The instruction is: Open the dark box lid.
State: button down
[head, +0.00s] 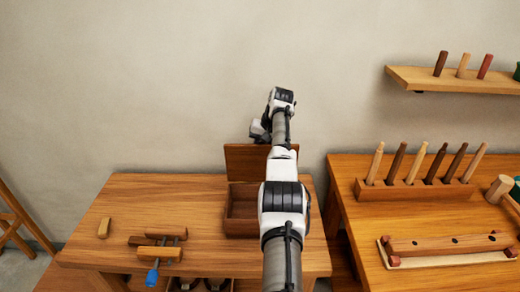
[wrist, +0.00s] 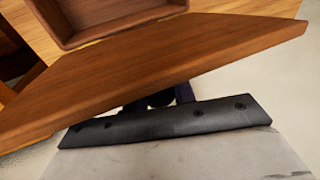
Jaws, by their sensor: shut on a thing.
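The dark wooden box (head: 241,226) stands on the left bench, and its inside shows. Its dark box lid (head: 243,162) is swung up and stands roughly upright at the back of the box. My arm crosses in front of the right part of the box and lid. In the wrist view the lid (wrist: 150,72) spans the picture as a broad brown panel, with the box rim (wrist: 125,33) beyond it. My gripper (wrist: 161,98) is shut on the lid at its near edge. The fingertips are mostly hidden by the lid.
The right bench (head: 345,172) holds a rack (head: 415,190) of several wooden pegs and a long wooden piece (head: 450,245). A wall shelf (head: 455,80) is at upper right.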

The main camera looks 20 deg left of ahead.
jog(key=shift+f, duration=0.15)
jog(key=c, duration=1.1)
grip_release()
jog(key=shift+a, duration=0.1)
jog(key=shift+c, duration=0.2)
jog(key=b+v, duration=0.1)
jog(key=v, duration=1.3)
jog(key=shift+a+f, duration=0.1)
